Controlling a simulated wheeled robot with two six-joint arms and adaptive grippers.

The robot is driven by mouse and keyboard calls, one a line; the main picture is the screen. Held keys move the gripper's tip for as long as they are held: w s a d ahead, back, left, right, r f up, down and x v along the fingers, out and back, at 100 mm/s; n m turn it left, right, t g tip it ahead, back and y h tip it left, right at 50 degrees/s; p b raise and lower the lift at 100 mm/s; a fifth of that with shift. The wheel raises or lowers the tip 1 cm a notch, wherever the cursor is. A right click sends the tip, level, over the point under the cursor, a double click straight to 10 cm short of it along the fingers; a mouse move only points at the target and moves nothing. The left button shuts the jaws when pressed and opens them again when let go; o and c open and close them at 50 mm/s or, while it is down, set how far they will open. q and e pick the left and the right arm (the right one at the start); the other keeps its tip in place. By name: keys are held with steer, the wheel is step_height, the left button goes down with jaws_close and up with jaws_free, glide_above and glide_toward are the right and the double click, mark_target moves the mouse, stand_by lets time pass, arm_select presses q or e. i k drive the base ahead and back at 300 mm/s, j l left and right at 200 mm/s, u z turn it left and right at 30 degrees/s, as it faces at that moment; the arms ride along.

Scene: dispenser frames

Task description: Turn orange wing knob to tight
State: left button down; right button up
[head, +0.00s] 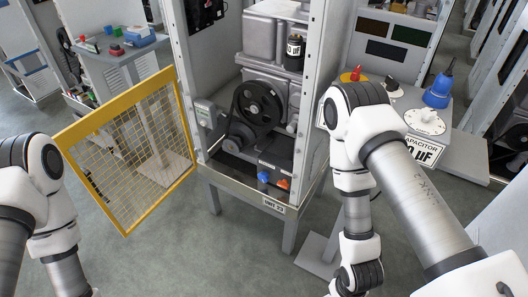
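The orange wing knob (284,183) is small and sits low on the front of the open dispenser frame, on a dark block just above the front sill. A blue knob (264,177) is just left of it. The angle of the orange knob's wings and any tight marking are too small to tell. My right arm crosses the right side and bends down, with its wrist at the bottom edge. My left arm is at the left edge. Both grippers are outside the picture, and neither arm touches the knob.
A yellow-framed mesh door (128,234) stands swung open at the left of the frame. A black pulley (257,103) sits above the knobs. A plate (273,204) is on the sill. Floor in front is clear.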

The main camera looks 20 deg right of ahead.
mark_target(284, 184)
steer(key=l+z, duration=0.4)
steer(key=i+l+z, duration=0.15)
steer(key=z, duration=0.3)
steer(key=l, duration=0.1)
